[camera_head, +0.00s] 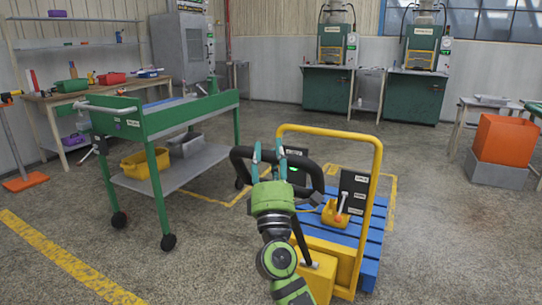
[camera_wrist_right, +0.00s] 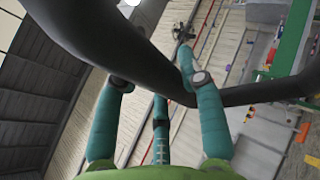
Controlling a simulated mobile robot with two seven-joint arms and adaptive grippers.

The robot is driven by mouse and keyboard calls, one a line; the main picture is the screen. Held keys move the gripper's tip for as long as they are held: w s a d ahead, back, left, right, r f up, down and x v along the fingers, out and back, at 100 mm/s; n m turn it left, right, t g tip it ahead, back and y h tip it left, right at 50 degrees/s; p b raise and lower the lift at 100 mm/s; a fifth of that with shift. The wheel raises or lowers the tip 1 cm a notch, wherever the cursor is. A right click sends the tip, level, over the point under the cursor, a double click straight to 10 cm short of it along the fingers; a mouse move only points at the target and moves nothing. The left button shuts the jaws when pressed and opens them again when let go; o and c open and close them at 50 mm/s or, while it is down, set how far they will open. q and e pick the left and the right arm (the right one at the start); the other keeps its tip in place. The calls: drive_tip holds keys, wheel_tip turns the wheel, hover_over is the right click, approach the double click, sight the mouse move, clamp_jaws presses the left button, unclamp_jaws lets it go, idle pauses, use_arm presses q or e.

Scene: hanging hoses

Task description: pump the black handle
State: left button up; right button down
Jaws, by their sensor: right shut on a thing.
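The black handle (camera_head: 316,174) is a thick looped bar in the middle of the head view, in front of the yellow frame of a blue pallet truck. My right gripper (camera_head: 268,160) is at the handle's left part, its teal fingers closed around the bar. In the right wrist view the black handle (camera_wrist_right: 125,45) runs across, between the teal fingers of my right gripper (camera_wrist_right: 158,80). Part of the bar is hidden behind the fingers. My left gripper is in neither view.
A yellow frame (camera_head: 378,160) with small black labelled boxes and a blue pallet (camera_head: 371,245) stand just beyond the handle. A green cart (camera_head: 150,118) is at the left. Orange bin (camera_head: 506,138) stands at the right. The floor at the lower left is clear.

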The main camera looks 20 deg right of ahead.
drive_tip(key=c, duration=0.7)
unclamp_jaws()
drive_tip(key=shift+c, duration=0.2)
drive_tip(key=shift+f, duration=0.1)
drive_tip(key=v, duration=1.2)
